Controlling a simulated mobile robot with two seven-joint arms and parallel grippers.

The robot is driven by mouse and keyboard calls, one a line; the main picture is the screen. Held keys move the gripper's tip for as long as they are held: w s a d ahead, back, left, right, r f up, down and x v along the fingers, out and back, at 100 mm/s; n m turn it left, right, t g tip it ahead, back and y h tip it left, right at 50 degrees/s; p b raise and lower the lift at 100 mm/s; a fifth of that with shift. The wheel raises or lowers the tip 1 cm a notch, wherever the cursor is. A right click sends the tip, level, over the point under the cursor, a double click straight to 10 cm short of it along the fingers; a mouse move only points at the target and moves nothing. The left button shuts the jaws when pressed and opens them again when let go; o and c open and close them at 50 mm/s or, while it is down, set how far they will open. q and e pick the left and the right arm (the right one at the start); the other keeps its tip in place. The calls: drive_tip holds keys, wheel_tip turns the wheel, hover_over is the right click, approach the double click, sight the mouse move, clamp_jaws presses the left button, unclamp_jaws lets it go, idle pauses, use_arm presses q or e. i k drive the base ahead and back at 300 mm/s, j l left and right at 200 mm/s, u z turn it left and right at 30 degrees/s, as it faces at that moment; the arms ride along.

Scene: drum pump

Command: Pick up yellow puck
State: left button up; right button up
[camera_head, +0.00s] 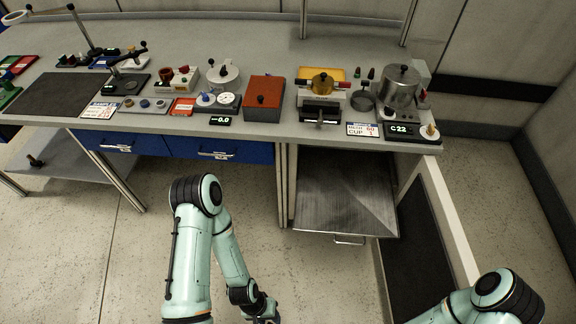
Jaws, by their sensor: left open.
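A round yellow piece (321,84) with a dark knob sits on a grey and black device (320,103) on the bench, right of centre. It looks like the yellow puck, but it is too small to be sure. A flat yellow panel (337,73) shows behind it. My left gripper (264,317) is at the bottom edge, low in front of the bench and far from the yellow piece. It is open and partly cut off by the frame, and I see nothing held in it. My right arm shows at the bottom right, its gripper out of view.
An orange-red box (264,97) stands left of the device, and a metal pot (400,86) stands to the right. Dials and small parts crowd the bench (240,140) further left. An open metal drawer (345,190) juts out below. Floor in front is clear.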

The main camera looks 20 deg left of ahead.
sight(128, 103)
drive_tip(key=u, duration=1.95)
drive_tip(key=i+j+z, duration=0.1)
drive_tip(key=z, duration=1.1)
drive_tip(key=j+z, duration=0.4)
drive_tip(key=j, duration=0.15)
drive_tip(key=j+z, duration=0.55)
drive_tip(key=j, duration=0.25)
drive_tip(key=k+j+z, duration=0.1)
drive_tip(key=j, duration=0.25)
drive_tip(key=k+j+z, duration=0.15)
drive_tip(key=j, duration=0.25)
drive_tip(key=k+j, duration=0.1)
drive_tip(key=j, duration=0.25)
drive_tip(key=k+j, duration=0.1)
drive_tip(key=j, duration=0.25)
drive_tip(key=k+j+z, duration=0.1)
drive_tip(key=j, duration=0.25)
